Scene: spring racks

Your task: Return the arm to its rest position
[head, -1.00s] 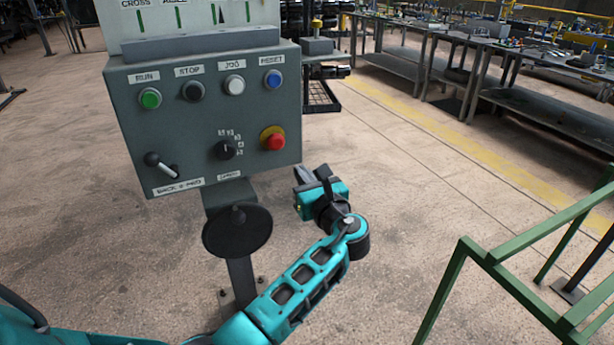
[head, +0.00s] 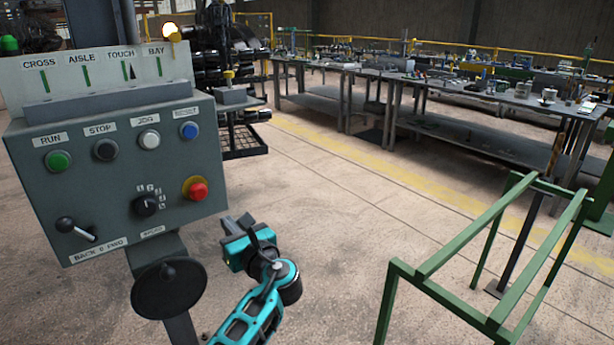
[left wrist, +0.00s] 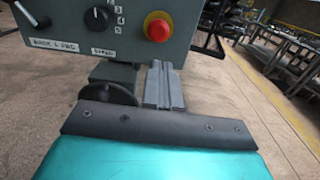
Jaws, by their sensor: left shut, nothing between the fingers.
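My left arm comes in from the bottom of the head view, teal with dark joints. Its gripper (head: 235,225) is beside the lower right corner of the grey control panel (head: 120,190), apart from it in the picture. In the left wrist view the gripper's grey fingers (left wrist: 163,87) lie together with nothing between them, below the red stop button (left wrist: 158,27). My right gripper is in neither view.
The panel stands on a post with a black handwheel (head: 168,288). A green frame (head: 480,270) stands at the lower right. Long workbenches (head: 450,85) with parts line the back. The concrete floor between is clear.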

